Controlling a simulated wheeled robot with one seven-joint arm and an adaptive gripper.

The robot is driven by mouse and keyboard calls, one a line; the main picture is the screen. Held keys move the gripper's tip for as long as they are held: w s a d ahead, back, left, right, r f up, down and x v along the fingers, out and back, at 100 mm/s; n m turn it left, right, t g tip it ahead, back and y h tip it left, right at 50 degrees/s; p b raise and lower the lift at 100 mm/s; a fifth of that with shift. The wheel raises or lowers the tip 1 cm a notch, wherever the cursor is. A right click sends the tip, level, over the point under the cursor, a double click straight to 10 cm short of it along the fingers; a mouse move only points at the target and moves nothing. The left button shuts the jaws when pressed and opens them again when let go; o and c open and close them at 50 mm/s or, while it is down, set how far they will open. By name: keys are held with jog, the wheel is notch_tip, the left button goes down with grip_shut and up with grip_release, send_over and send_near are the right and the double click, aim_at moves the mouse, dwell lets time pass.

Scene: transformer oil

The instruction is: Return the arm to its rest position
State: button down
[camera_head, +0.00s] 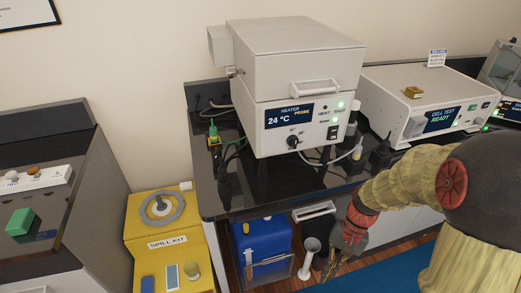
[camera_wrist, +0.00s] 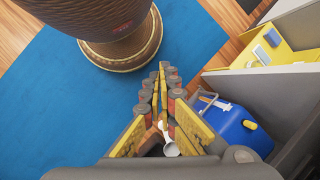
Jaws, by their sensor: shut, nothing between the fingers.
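My arm reaches in from the right in the head view, its sleeve tan and its joints dark with red. My gripper (camera_head: 332,268) points down in front of the bench, below the countertop level. In the wrist view my gripper (camera_wrist: 158,72) has its yellow-padded fingers together at the tips, with nothing between them. Blue floor mat lies beyond the fingers in that view. The gripper is apart from the bench and the things under it, as far as I can see.
A heater unit (camera_head: 300,85) and a cell tester (camera_head: 405,105) stand on the black countertop (camera_head: 225,190). Below are a blue container (camera_head: 262,245) and a white cylinder (camera_head: 309,258). A yellow spill kit (camera_head: 150,262) stands left. The blue mat (camera_wrist: 60,90) is open floor.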

jog(key=s+r+n+t+h+p, duration=0.1)
jog(key=s+r+n+t, duration=0.1)
jog(key=r, duration=1.1)
jog(key=s+r+n+t+h, duration=0.2)
jog(key=s+r+t, duration=0.3)
jog(key=r, duration=0.7)
jog(key=shift+a+r+n+t+p, duration=0.35)
jog(key=shift+n+t, duration=0.25)
jog(key=shift+t, duration=0.4)
